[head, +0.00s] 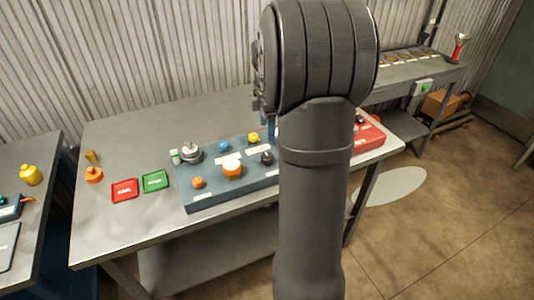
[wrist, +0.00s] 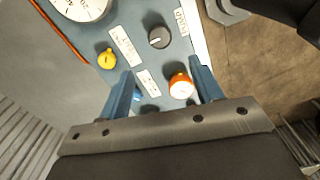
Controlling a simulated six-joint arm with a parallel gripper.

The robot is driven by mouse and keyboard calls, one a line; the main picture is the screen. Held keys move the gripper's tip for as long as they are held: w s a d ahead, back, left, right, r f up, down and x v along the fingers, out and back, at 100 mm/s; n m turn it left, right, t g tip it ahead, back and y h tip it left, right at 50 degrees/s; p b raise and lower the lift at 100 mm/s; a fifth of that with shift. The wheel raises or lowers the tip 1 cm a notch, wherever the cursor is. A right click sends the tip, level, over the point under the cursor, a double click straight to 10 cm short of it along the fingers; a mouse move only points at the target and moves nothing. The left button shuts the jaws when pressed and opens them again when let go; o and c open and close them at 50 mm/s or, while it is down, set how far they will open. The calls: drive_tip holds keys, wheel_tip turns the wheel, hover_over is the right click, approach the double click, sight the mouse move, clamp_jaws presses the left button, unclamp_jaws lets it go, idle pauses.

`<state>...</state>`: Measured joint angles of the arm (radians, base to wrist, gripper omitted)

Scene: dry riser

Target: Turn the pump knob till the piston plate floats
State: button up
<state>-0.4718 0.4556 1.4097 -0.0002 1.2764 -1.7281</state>
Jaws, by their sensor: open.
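A black knob (wrist: 160,37) beside a label reading PUMP stands on the blue panel (wrist: 135,20); the same black knob (head: 267,158) shows in the head view just left of my arm. My gripper (wrist: 162,66) is open and empty above the panel, its two blue fingers spread below the black knob in the wrist picture. A silver disc with a stem (head: 190,153), which looks like the piston plate, is at the panel's left back corner in the head view. I cannot tell whether it floats. It is not in the wrist view.
An orange knob with a white top (wrist: 181,86) is close to my right finger. A yellow knob (wrist: 107,58) and a white dial (wrist: 82,6) are also on the panel. Red (head: 125,190) and green (head: 155,181) trays lie left of it. My arm hides the panel's right part.

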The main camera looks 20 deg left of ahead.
wheel_tip(320, 180, down, 12)
drive_tip(key=shift+r, duration=0.25)
drive_tip(key=c, duration=1)
